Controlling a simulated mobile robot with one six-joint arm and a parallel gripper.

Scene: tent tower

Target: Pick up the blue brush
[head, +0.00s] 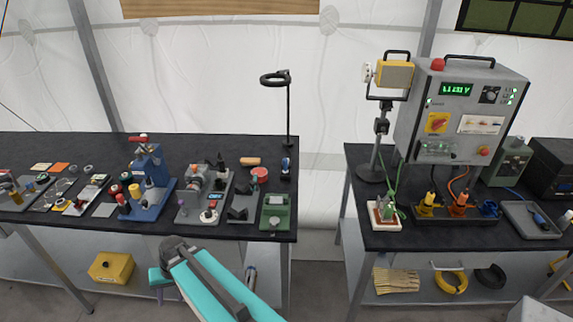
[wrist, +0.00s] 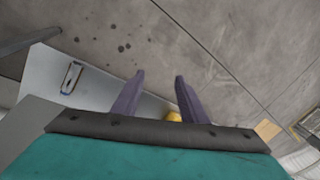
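I cannot tell for sure which thing is the blue brush. A small pale thing with a dark blue edge (wrist: 72,77) lies on the pale lower shelf in the wrist view. A similar pale and blue thing (head: 250,277) shows on the shelf under the left table in the head view. A blue-handled thing (head: 540,219) lies in a grey tray on the right table. My gripper (wrist: 160,76) is open, its two purple fingers apart with nothing between them. In the head view my gripper (head: 164,297) is partly hidden, low in front of the left table.
The left table (head: 100,230) is crowded with tools and devices. A yellow box (head: 111,267) stands on its lower shelf; a yellow patch (wrist: 173,116) shows behind my gripper. The right table (head: 400,240) carries a large grey power unit (head: 465,110). A gap separates the tables.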

